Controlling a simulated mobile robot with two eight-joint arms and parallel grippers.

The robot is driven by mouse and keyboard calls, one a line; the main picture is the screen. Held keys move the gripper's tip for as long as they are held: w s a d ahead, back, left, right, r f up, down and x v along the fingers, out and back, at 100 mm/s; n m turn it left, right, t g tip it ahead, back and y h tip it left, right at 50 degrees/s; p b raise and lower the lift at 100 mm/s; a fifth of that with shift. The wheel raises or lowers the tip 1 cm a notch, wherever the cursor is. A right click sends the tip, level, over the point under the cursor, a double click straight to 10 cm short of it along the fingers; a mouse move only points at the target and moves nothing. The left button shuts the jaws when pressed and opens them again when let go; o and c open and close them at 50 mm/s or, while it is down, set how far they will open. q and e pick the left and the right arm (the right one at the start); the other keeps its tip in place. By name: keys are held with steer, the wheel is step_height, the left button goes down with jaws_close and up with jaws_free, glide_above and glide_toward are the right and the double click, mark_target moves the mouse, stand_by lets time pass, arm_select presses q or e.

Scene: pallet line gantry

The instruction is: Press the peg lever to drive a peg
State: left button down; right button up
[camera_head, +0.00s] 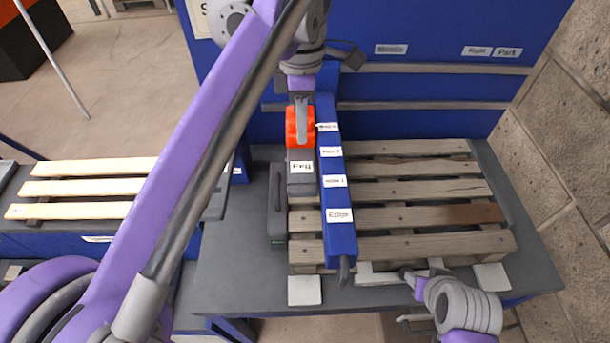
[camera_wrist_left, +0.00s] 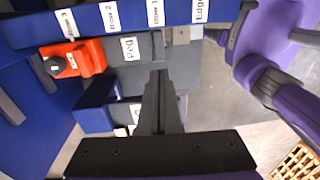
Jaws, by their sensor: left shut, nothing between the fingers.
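The grey unit labelled Peg (camera_head: 301,180) stands beside a blue gantry beam (camera_head: 337,190) above a pallet (camera_head: 425,190). An orange-red block (camera_head: 293,130) sits behind the Peg label. In the left wrist view the orange block (camera_wrist_left: 85,57) carries a dark knob, and the Peg unit (camera_wrist_left: 145,46) is beside it. My left gripper (camera_head: 302,138) is shut and empty, reaching down over the orange block in the head view; its closed fingers (camera_wrist_left: 159,74) point at the Peg unit. Contact cannot be told. My right gripper (camera_head: 408,276) is near the pallet's front edge; its jaws are unclear.
The beam carries several labels, one reading Edge (camera_head: 339,215). A blue panel (camera_head: 430,60) with labels, one reading Park (camera_head: 509,52), stands behind. A pale slatted pallet (camera_head: 80,190) lies at left. The grey table (camera_head: 540,270) is bare at the right.

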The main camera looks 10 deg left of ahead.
mark_target(303, 189)
arm_select(q)
steer(key=f, duration=0.9)
steer(key=s+f, duration=0.1)
steer(key=f, duration=0.4)
steer(key=shift+d+b, duration=0.15)
steer(key=shift+b, duration=0.25)
arm_select(e)
steer(key=shift+s+f, duration=0.25)
steer(key=shift+f, duration=0.35)
arm_select(q)
steer(key=shift+f, duration=0.15)
